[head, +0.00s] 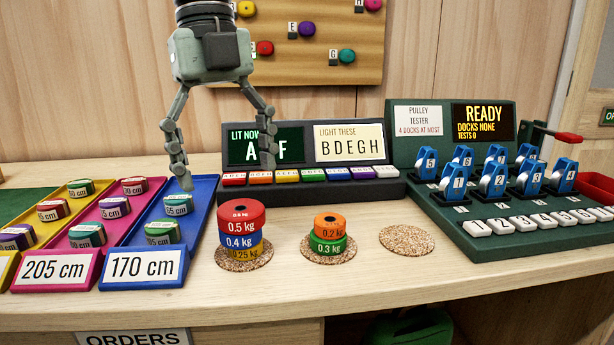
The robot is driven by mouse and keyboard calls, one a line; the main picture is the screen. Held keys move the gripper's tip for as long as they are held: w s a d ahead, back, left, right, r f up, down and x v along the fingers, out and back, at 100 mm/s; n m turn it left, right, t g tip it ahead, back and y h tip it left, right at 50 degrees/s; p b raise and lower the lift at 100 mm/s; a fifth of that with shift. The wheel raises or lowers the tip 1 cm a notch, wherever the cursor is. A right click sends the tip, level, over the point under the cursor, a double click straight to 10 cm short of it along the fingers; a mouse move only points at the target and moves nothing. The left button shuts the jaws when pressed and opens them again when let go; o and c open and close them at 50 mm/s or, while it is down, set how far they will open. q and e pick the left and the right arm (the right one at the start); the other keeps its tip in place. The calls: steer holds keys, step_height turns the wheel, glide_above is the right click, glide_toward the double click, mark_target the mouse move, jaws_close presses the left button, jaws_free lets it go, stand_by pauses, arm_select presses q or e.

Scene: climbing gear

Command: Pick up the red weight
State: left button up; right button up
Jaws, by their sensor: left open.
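The red weight (242,211), marked 0.5 kg, is the top disc of a stack in the middle of the counter. Under it are a blue 0.4 kg weight (241,243) and a yellow-orange 0.25 kg weight (244,254), on a round cork mat (262,259). My left gripper (227,168) hangs from above, fingers pointing down and spread wide, with nothing between them. It appears above and slightly behind the stack, apart from the red weight. My right gripper is not in view.
An orange 0.2 kg weight (330,225) sits on a green 0.3 kg weight (328,245) to the right. An empty cork mat (406,239) lies beyond. Blue (144,268) and pink (54,270) trays stand left; a lettered console (308,190) and pulley tester (470,222) stand behind and right.

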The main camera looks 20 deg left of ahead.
mark_target(241, 208)
arm_select(q)
steer(key=shift+w+a+r+t+y, duration=0.2)
steer(key=shift+w+r+y, duration=0.15)
steer(key=shift+w, duration=0.15)
steer(key=shift+w+a+r+t+y, duration=0.15)
steer(key=shift+w+r+y, duration=0.1)
steer(key=shift+w+r, duration=0.15)
steer(key=shift+w+a+f, duration=0.1)
steer(key=shift+w+f, duration=0.05)
steer(key=shift+w, duration=0.2)
step_height(241, 208, down, 2)
steer(key=shift+s+f, duration=0.15)
steer(key=shift+f, duration=0.1)
steer(key=f, duration=0.4)
steer(key=shift+d+f, duration=0.2)
steer(key=shift+f, duration=0.15)
steer(key=shift+r, duration=0.1)
steer(key=c, duration=1.7)
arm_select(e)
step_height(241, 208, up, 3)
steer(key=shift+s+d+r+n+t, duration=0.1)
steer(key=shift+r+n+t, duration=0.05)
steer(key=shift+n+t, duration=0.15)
